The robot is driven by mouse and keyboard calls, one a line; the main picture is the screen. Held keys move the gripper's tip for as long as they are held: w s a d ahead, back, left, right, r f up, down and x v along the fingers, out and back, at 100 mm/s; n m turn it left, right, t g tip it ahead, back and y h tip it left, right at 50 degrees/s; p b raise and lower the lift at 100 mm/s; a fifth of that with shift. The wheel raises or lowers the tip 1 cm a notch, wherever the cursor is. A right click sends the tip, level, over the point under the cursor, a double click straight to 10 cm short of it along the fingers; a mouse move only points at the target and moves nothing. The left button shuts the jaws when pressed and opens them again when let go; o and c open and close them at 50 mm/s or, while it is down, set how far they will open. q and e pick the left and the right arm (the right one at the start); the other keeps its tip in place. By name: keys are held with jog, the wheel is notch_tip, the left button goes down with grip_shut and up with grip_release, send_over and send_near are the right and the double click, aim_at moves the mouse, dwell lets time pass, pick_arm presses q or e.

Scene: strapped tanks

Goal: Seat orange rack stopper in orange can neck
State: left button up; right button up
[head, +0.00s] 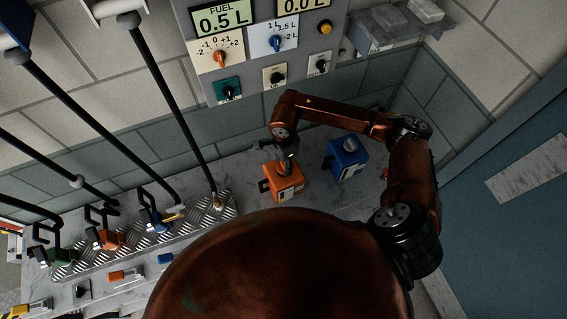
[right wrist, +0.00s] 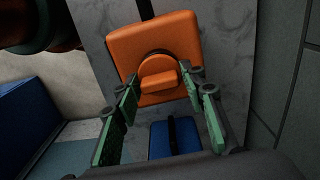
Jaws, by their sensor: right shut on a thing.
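The orange can (head: 283,186) stands on the grey ledge in the head view, and its orange top fills the upper middle of the right wrist view (right wrist: 180,38). The orange stopper (right wrist: 158,80), round with a raised grip tab, sits over the middle of the can top, at the neck. I cannot tell how deep it sits; the neck is hidden beneath it. My right gripper (right wrist: 163,88) is shut on the stopper, its green-padded fingers on either side; in the head view it is above the can (head: 287,162). My left gripper is not in view.
A blue can (head: 348,160) stands close to the right of the orange one. A metal tread plate (head: 190,219) with nozzles and hoses lies to the left. A control panel (head: 262,50) hangs on the wall behind. Bare ledge shows between the plate and the orange can.

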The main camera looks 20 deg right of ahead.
aim_at(283, 164)
jog(key=shift+f, duration=0.25)
jog(key=o, duration=1.2)
jog(key=shift+r, duration=0.1)
notch_tip(283, 164, up, 12)
jog(key=shift+f, duration=0.1)
jog(key=shift+a, duration=0.1)
